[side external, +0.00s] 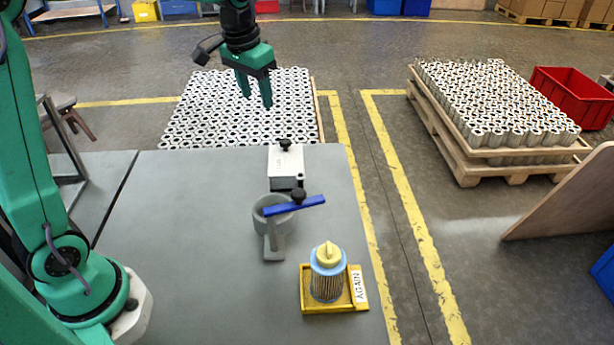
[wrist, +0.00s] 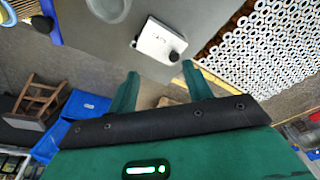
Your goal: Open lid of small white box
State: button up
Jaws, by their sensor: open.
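The small white box (side external: 286,165) stands near the far right edge of the grey table, with its white lid on top and a black knob (side external: 285,144) on the lid. In the wrist view the box (wrist: 158,42) shows ahead of the fingers, with its knob (wrist: 172,56) towards me. The lid looks closed. My gripper (side external: 256,97) is open and empty in the side view, above and beyond the box, apart from it. Its two green fingers (wrist: 160,85) are spread in the wrist view, and nothing is between them.
A grey cup-like holder with a blue bar (side external: 294,206) stands in front of the box. A filter cartridge (side external: 327,275) stands in a yellow tray (side external: 306,290) labelled AGAIN. The table's left half (side external: 190,240) is clear. Pallets of cartridges (side external: 500,100) stand beyond the table.

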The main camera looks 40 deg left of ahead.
jog(key=g, duration=0.2)
send_over(285, 141)
notch_tip(285, 141, down, 10)
jog(key=shift+f, duration=0.1)
jog(key=shift+f, duration=3.8)
grip_shut()
